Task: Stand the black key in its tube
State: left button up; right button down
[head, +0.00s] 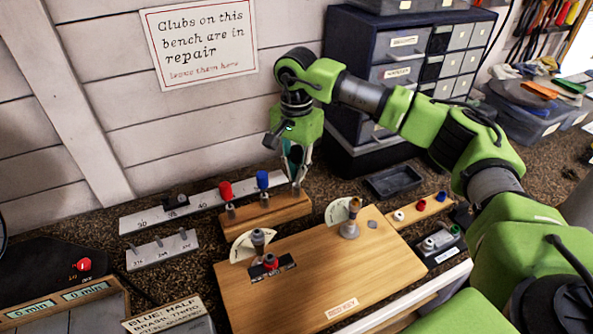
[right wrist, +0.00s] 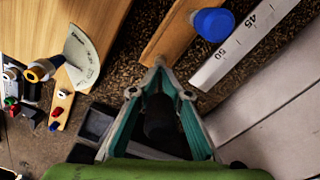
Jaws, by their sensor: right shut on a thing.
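The wooden key block (head: 262,216) lies on the dark bench, with metal tubes in a row along it. A red key (head: 225,189) and a blue key (head: 262,180) stand upright in two of them. My right gripper (head: 297,180) points down over the block's right end, at the third tube (head: 296,189). Its fingers are closed in around the black key (head: 295,155), mostly hidden between them. In the right wrist view the fingertips (right wrist: 160,66) meet over the block's end (right wrist: 172,38), and the blue key (right wrist: 212,24) is beside it. How deep the black key sits cannot be told. My left gripper is not in view.
A white ruler (head: 140,219) lies behind the block. A large wooden board (head: 310,275) with dials is in front. A black tray (head: 393,180) and a drawer cabinet (head: 400,72) stand to the right. The wall is close behind.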

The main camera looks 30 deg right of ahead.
aim_at(296, 147)
jog(key=shift+f+b, duration=0.7)
jog(key=shift+f, duration=0.25)
jog(key=c, duration=1.8)
grip_release()
notch_tip(296, 147, up, 12)
jog(key=shift+f, duration=0.1)
